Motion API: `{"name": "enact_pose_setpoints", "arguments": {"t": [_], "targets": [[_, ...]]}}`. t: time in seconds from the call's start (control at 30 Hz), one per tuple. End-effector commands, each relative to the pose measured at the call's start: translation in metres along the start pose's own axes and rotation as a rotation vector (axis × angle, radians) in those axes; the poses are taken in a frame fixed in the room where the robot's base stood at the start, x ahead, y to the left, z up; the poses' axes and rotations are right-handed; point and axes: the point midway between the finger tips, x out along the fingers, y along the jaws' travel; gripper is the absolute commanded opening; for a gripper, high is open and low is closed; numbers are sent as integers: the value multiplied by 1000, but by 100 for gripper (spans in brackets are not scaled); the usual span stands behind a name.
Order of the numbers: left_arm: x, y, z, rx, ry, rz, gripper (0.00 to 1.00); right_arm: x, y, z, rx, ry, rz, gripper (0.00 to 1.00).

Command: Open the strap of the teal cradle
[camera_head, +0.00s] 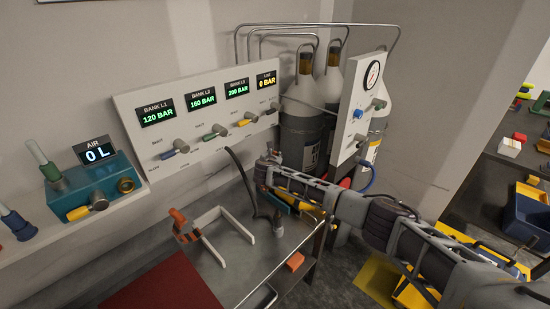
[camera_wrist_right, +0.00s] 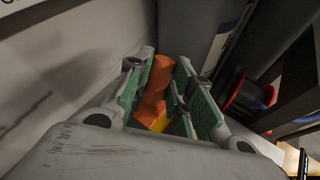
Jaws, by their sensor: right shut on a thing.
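My right gripper (camera_head: 272,162) reaches in from the right over the back right part of the metal bench. In the right wrist view, its green-padded fingers (camera_wrist_right: 172,98) are closed about an orange piece (camera_wrist_right: 155,85), which looks like a strap or its lever. A small bit of yellow shows below the orange piece. In the head view, a little of the teal cradle (camera_head: 279,195) shows just under my gripper and forearm, which hide most of it. I cannot tell how far the strap is lifted. My left gripper is not in view.
A white cradle (camera_head: 207,249) with an upright orange piece (camera_head: 178,217) stands on the bench to the left. A black hose (camera_head: 243,184) hangs near my gripper. An orange block (camera_head: 295,261) lies at the bench's right edge. Gas cylinders (camera_head: 300,125) stand behind.

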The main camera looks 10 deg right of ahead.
Motion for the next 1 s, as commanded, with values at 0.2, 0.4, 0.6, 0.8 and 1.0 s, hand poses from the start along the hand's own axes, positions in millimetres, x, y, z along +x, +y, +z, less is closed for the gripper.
{"name": "enact_pose_setpoints", "arguments": {"t": [0.2, 0.4, 0.6, 0.8, 1.0], "targets": [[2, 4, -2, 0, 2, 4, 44, -16, 11, -9, -69, -97, 3, 0], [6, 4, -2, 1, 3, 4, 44, -30, 21, -17, -130, -191, 3, 0], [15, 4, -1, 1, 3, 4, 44, -44, 30, -28, -196, -289, 4, 0], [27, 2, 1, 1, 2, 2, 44, -57, 38, -40, -263, -388, 3, 0], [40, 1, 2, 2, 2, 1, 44, -68, 46, -53, -323, -478, 3, 0]]}}
